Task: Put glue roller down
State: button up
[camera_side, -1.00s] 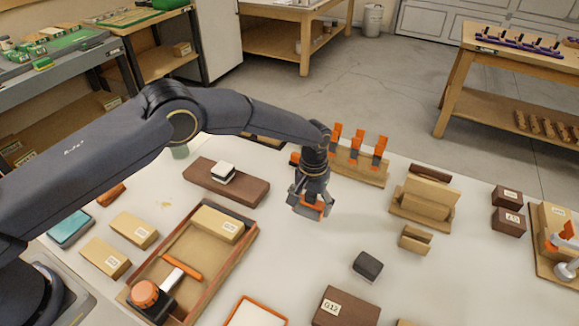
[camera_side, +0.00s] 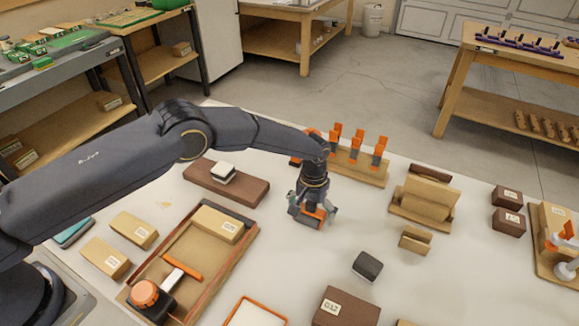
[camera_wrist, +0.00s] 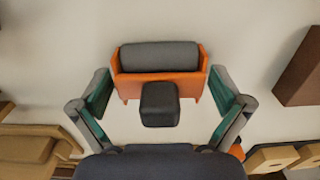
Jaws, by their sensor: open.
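The glue roller has an orange frame, a dark grey roller and a black block-like handle. It appears to rest level on the pale bench top. In the wrist view the glue roller (camera_wrist: 160,58) lies straight ahead, with its handle pointing toward my palm. My gripper (camera_wrist: 161,88) is open, with one teal-padded finger on each side of the roller and a visible gap at both sides. In the side view my gripper (camera_side: 312,207) points down over the glue roller (camera_side: 309,219), hiding much of it.
A long brown block (camera_side: 227,183) with a small pad (camera_side: 223,172) lies to the left. A wooden rack with orange clips (camera_side: 358,167) stands behind. A wooden holder (camera_side: 422,203) and a dark block (camera_side: 367,266) are to the right. Bench top in front of my gripper is clear.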

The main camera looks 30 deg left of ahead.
notch_tip(320, 180, up, 15)
jog(key=a, duration=0.1)
jog(key=s+a+r+t, duration=0.1)
jog(key=s+a+r, duration=0.5)
jog(key=r, duration=0.4)
jog(key=s+a+r+t, duration=0.2)
jog(key=s+a+r, duration=0.1)
jog(key=a+r, duration=0.65)
jog(key=s+a+t, duration=0.1)
jog(key=s+a, duration=0.2)
jog(key=s, duration=0.4)
jog(key=s+a, duration=0.3)
jog(key=s, duration=0.4)
jog(key=s+a+r+t, duration=0.1)
jog(key=s+a, duration=0.2)
jog(key=s, duration=0.5)
jog(key=shift+a+t, duration=0.25)
jog(key=shift+t, duration=0.05)
